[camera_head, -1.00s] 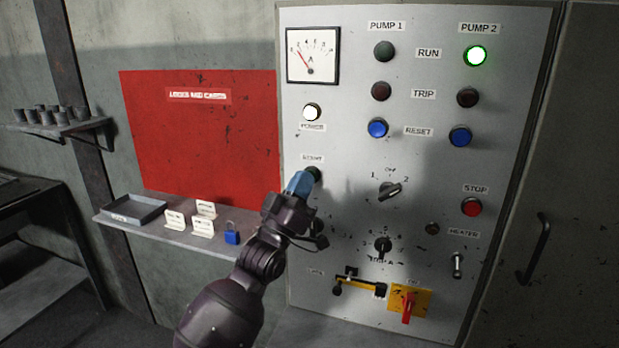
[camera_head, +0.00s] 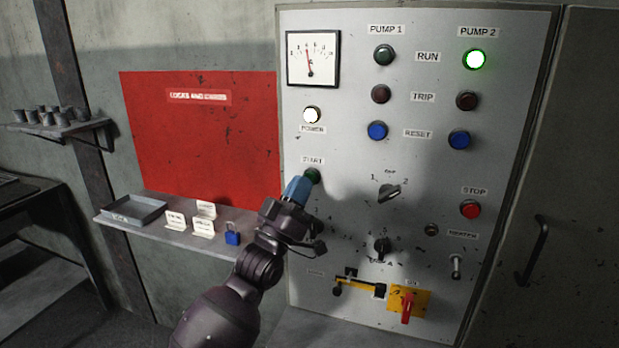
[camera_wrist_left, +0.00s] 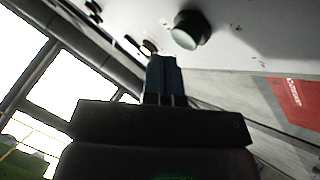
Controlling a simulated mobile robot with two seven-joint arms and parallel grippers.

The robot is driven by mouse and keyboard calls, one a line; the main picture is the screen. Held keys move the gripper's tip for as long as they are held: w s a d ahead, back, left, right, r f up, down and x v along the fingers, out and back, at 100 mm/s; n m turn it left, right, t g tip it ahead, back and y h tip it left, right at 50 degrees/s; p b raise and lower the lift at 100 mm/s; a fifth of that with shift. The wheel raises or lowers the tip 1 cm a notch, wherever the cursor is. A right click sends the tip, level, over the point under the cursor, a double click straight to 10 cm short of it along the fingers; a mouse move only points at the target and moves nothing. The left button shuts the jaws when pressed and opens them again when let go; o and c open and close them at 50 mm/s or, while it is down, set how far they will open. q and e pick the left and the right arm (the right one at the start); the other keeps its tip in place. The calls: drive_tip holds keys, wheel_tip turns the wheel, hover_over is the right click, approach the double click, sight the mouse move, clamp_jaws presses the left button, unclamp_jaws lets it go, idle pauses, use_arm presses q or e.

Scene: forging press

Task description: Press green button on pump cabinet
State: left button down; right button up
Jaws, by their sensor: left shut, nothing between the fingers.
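The pump cabinet (camera_head: 345,165) has a grey front panel with buttons, lamps and switches. The green START button (camera_head: 312,175) is on its left side, below the white POWER lamp (camera_head: 312,114). My left gripper (camera_head: 298,188) is shut and empty, its blue fingertips just below and left of the button in the head view. In the left wrist view the green button (camera_wrist_left: 190,29) stands clear of the shut blue fingers (camera_wrist_left: 163,62), to their upper right, with a visible gap. The green PUMP 2 RUN lamp (camera_head: 474,59) is lit. My right gripper is not in view.
A red board (camera_head: 200,140) hangs left of the cabinet. Below it a shelf (camera_head: 170,232) holds a tray (camera_head: 133,211), white cards and a blue padlock (camera_head: 232,236). A red STOP button (camera_head: 470,209) and a red-yellow switch (camera_head: 408,302) are on the panel.

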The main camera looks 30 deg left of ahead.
use_arm(q)
drive_tip(key=shift+h, duration=0.3)
drive_tip(key=s, duration=0.2)
drive_tip(key=s+d+p, duration=0.1)
drive_tip(key=s, duration=0.1)
drive_tip(key=shift+s+p, duration=0.3)
drive_tip(key=shift+s, duration=0.1)
idle(0.6)
